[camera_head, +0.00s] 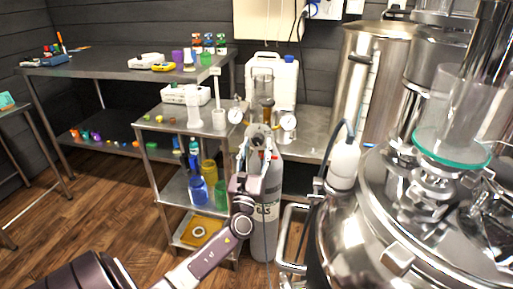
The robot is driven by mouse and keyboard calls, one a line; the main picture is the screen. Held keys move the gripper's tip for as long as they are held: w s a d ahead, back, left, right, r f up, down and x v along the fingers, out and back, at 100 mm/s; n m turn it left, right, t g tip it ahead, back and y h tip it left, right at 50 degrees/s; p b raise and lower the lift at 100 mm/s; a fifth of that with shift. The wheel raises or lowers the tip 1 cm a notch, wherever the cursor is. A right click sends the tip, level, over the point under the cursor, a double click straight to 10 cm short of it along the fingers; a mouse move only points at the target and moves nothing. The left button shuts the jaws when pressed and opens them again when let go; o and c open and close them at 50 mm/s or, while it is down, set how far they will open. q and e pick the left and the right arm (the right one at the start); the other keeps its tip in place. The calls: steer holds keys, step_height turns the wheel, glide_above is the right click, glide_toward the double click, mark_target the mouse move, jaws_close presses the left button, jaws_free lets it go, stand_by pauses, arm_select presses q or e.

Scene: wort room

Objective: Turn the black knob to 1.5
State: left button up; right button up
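A grey gas cylinder (264,225) stands on the floor in the middle of the head view. Two round white gauges sit at its top, a left gauge (235,116) and a right gauge (288,121). My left arm reaches up from the bottom left, and my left gripper (261,136) is at the cylinder's top, between the gauges. I cannot make out the black knob; the gripper covers much of the regulator area. Whether the fingers are open or shut on something is too small to tell. My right gripper is not in view.
A large shiny steel vessel (350,235) with a metal handle (287,238) fills the right side, close to the cylinder. A steel shelf cart (160,120) with bottles stands to the left. A white canister (272,75) stands behind.

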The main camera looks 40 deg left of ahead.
arm_select(q)
steer(key=shift+f, duration=0.1)
steer(key=v, duration=1.2)
stand_by(0.4)
